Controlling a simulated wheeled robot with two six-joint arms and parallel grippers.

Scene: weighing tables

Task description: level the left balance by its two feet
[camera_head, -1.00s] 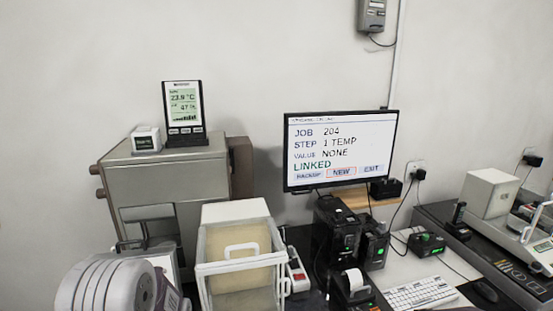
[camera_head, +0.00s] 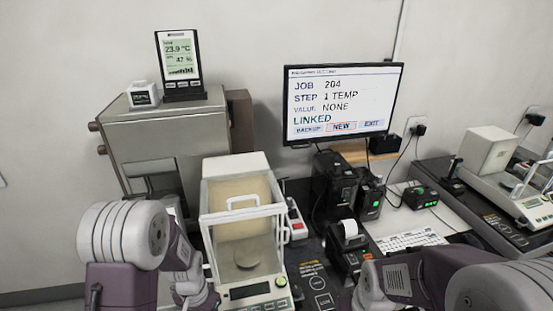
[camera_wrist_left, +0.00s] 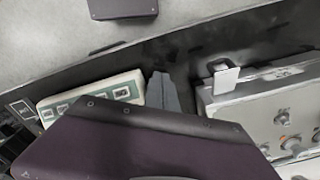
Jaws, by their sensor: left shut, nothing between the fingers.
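The left balance (camera_head: 207,226) stands at the centre bottom of the head view, with a clear draft shield, a round pan inside and a display with keys at its front. Its two feet do not show. My left arm stands just left of it; its gripper is hidden in the head view. In the left wrist view my left gripper (camera_wrist_left: 163,92) shows as a grey, closed wedge beyond my purple wrist, with nothing in it.
A monitor (camera_head: 342,103) reads job 204, step 1 TEMP. A temperature display (camera_head: 180,65) stands on a grey cabinet (camera_head: 160,133). Black devices (camera_head: 336,188), a printer (camera_head: 349,240) and a keyboard (camera_head: 408,241) crowd right of the balance. A metal box with knobs (camera_wrist_left: 240,105) is at right in the wrist view.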

